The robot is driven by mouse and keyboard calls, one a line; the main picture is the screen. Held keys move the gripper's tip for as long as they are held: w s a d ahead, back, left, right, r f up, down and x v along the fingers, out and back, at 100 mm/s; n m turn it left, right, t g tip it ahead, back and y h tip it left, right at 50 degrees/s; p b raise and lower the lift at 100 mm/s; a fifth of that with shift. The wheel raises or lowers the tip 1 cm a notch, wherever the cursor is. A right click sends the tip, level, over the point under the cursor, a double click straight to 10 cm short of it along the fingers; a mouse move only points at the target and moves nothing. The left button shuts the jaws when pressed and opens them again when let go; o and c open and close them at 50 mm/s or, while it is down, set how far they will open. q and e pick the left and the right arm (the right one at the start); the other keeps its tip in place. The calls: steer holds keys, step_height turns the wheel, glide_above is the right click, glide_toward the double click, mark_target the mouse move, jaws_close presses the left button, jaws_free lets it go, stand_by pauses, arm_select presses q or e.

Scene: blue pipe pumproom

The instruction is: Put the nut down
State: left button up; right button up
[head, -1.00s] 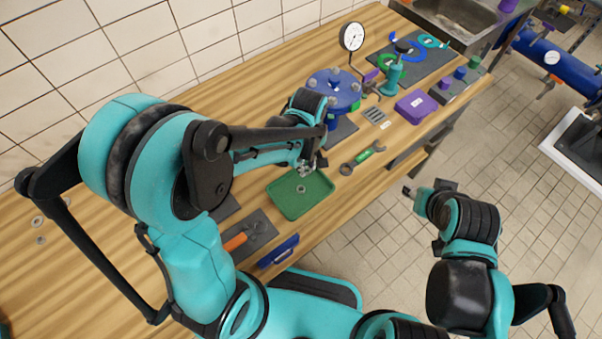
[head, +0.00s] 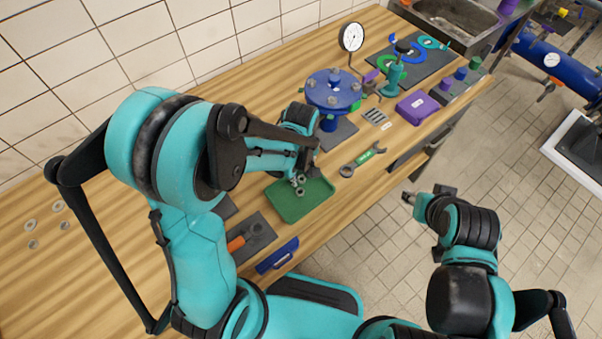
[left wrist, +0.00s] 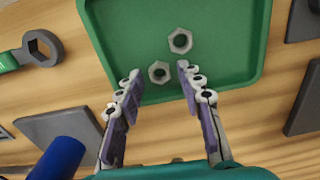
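A green tray (head: 318,194) lies on the workbench below my left gripper (head: 297,184). The left wrist view shows the tray (left wrist: 230,60) with two grey hex nuts near its edge. One nut (left wrist: 180,41) lies farther in. The other nut (left wrist: 159,71) is between my left fingertips (left wrist: 159,73), with a gap on each side. The left gripper is open and low over the tray. Whether the nearer nut rests fully on the tray floor is hard to tell. My right gripper (head: 409,197) is away from the bench, over the floor; its fingers are too small to read.
A wrench (head: 362,160) lies right of the tray. A blue flange (head: 334,92) with bolts stands behind it. A screwdriver (head: 242,240) on a dark mat and a blue-handled item (head: 277,255) lie at the front left. A purple box (head: 411,110) stands farther right.

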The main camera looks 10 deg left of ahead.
arm_select(q)
steer(key=shift+r, duration=0.1)
steer(key=shift+r, duration=0.15)
step_height(320, 180, up, 11)
steer(key=p, duration=0.4)
steer(key=s+a+r+m+t, duration=0.6)
steer(key=s+r+m+t, duration=0.1)
steer(key=m, duration=0.3)
steer(key=shift+v, duration=0.95)
